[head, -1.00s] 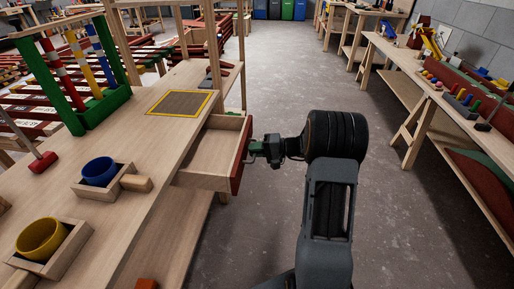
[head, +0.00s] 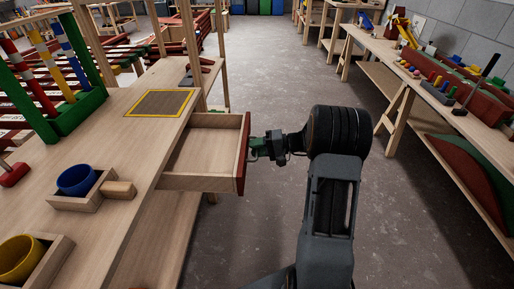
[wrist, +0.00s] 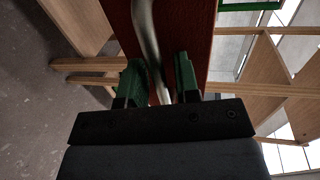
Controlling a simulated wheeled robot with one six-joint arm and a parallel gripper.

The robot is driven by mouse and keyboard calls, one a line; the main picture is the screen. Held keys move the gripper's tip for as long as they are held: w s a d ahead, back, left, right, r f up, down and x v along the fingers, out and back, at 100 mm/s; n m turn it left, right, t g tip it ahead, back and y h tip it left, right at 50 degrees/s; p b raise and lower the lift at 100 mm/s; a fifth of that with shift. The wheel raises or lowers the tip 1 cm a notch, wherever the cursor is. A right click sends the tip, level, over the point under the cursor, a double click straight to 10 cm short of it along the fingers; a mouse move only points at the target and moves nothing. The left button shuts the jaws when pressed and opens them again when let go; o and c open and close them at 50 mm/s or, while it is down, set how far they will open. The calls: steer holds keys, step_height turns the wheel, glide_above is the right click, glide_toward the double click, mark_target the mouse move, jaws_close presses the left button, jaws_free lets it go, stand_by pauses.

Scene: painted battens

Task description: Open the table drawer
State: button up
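The table drawer (head: 208,150) stands well out from the wooden table (head: 105,150), its empty inside in view. Its red front (head: 243,155) faces right. My gripper (head: 262,148) is at that front in the head view. In the wrist view, a curved metal handle (wrist: 148,35) on the red front runs between the two green fingers of my gripper (wrist: 160,75). The fingers are close around the handle, one on each side. The far end of the handle is hidden by the gripper body.
A blue cup (head: 76,179) and a yellow cup (head: 19,258) sit in wooden holders on the table. A long bench (head: 425,90) stands at the right. The floor (head: 270,60) between is clear.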

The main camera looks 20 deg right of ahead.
steer(key=shift+o, duration=0.5)
steer(key=shift+d, duration=0.1)
steer(key=shift+d, duration=0.1)
steer(key=p+v, duration=0.2)
steer(key=v, duration=1.1)
steer(key=shift+s+d, duration=0.2)
steer(key=shift+d, duration=0.05)
steer(key=shift+r, duration=0.1)
